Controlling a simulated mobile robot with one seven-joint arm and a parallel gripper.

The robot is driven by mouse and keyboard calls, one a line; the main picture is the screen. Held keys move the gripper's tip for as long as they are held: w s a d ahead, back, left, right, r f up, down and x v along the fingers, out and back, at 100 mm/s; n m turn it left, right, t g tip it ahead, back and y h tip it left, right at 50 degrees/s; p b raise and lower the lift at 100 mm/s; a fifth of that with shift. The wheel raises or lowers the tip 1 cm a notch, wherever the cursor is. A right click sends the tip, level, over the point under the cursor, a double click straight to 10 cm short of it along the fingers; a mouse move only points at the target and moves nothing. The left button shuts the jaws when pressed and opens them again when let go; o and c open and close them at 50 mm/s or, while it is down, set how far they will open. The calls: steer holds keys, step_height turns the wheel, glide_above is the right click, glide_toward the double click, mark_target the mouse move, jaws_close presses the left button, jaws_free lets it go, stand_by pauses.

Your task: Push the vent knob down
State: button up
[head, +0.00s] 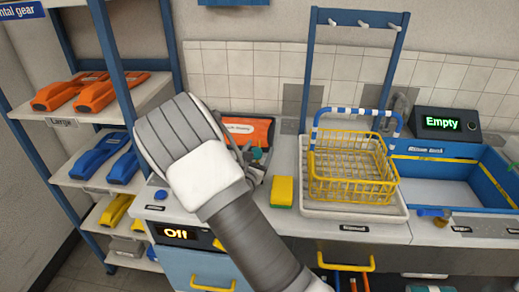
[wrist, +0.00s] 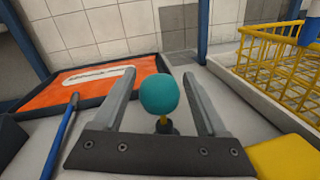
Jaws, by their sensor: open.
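A teal round knob (wrist: 159,95) on a short stem shows in the middle of the wrist view. It lies between the two fingers of my gripper (wrist: 160,85), which are open and spread to either side of it, with a gap on both sides. In the head view a small part of the teal knob (head: 257,154) shows just right of my wrist. I cannot tell how far the stem is pushed in.
A yellow block (head: 282,192) and a yellow wire basket (head: 352,166) are to the right. A sink (head: 440,181) is farther right, below a display reading "Empty" (head: 441,122). A front display (head: 176,234) reads "Off".

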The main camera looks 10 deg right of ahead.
steer(key=p+v, duration=0.1)
steer(key=v, duration=1.5)
steer(key=shift+s+a, duration=0.15)
steer(key=shift+s, duration=0.25)
steer(key=s+d+r+m+g+h+p, duration=0.2)
steer(key=s+d+r+m+g, duration=0.45)
steer(key=d+m, duration=0.2)
steer(key=s+d+r+m+g+h+p, duration=0.1)
steer(key=s+d+r+m+g+p, duration=0.1)
steer(key=s+d+r+m+g, duration=0.45)
steer(key=s+a+r+m+t+y+p, duration=0.2)
steer(key=s+a+r+m+y+p, duration=0.1)
steer(key=s+a+r+m+y, duration=0.4)
step_height(320, 180, up, 4)
steer(key=s+m+y, duration=0.2)
steer(key=m+y, duration=0.2)
steer(key=m, duration=0.2)
steer(key=shift+t, duration=0.3)
